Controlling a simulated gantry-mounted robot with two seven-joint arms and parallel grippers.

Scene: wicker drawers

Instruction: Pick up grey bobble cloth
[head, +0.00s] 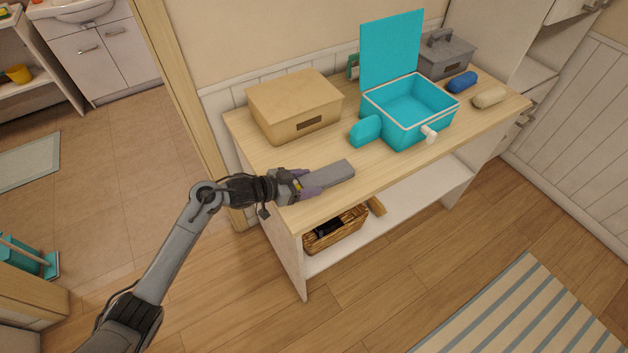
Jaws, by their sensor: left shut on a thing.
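The grey cloth (337,175) is a small flat grey bundle near the front left edge of the wooden tabletop. My left gripper (308,185) comes in from the left with its purple fingers shut on the near left end of the cloth. The cloth sticks out beyond the fingers to the right. I cannot tell whether it rests on the tabletop or hangs slightly above it. My right gripper is not in view.
On the tabletop (276,160) stand a closed tan box (292,105), an open turquoise box (405,112) with raised lid, a grey box (445,57), a blue roll (462,82) and a beige roll (490,97). A wicker basket (336,230) sits on the shelf below.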

